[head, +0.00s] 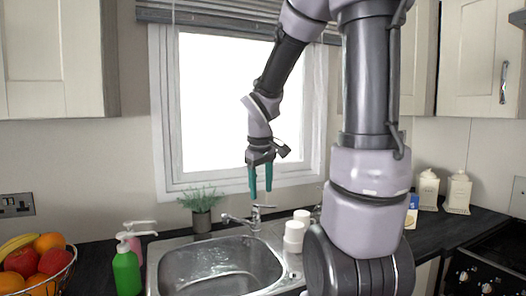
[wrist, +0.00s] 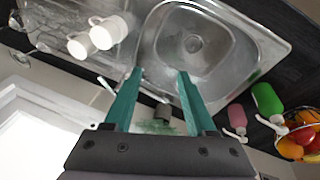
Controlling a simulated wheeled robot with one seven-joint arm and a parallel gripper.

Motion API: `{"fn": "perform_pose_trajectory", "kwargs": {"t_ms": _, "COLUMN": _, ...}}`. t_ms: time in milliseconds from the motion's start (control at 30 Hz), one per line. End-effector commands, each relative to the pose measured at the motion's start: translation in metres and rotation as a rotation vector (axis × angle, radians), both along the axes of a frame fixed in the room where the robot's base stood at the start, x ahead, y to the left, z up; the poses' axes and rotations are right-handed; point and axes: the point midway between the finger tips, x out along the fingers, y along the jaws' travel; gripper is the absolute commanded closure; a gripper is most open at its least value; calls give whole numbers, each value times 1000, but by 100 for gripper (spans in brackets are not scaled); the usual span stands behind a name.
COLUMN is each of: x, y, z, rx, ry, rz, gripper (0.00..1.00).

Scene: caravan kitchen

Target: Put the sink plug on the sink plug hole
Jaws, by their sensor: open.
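My gripper (head: 260,192) hangs fingers-down in front of the window, above the tap. Its two green fingers are apart with nothing between them, as the wrist view also shows (wrist: 160,72). The steel sink (head: 163,272) lies below it in the worktop. In the wrist view the basin floor has a round plug hole (wrist: 193,43), beyond the fingertips. I cannot make out a separate sink plug in either view. In the head view the basin floor is partly cut off and the hole is not clear.
The tap (head: 240,219) stands at the sink's back edge. White mugs (head: 293,236) stand right of the basin. A potted plant (head: 201,210) is behind it. A green soap bottle (head: 126,270), pink bottle (wrist: 237,116) and fruit basket (head: 66,270) are at the left. The air around my gripper is clear.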

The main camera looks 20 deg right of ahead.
Motion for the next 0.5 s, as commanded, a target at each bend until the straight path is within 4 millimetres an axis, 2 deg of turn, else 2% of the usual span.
{"fn": "perform_pose_trajectory", "kwargs": {"t_ms": 33, "x": -11, "y": 4, "z": 18, "rx": 24, "ry": -49, "rz": -59, "gripper": 44}}
{"fn": "perform_pose_trajectory", "kwargs": {"t_ms": 200, "x": -49, "y": 19, "z": 65, "rx": 171, "ry": -187, "rz": -270, "gripper": 44}}
{"fn": "perform_pose_trajectory", "kwargs": {"t_ms": 333, "x": -78, "y": 31, "z": 93, "rx": 319, "ry": -271, "rz": -403, "gripper": 44}}
{"fn": "perform_pose_trajectory", "kwargs": {"t_ms": 500, "x": -106, "y": 41, "z": 115, "rx": 484, "ry": -328, "rz": -509, "gripper": 44}}
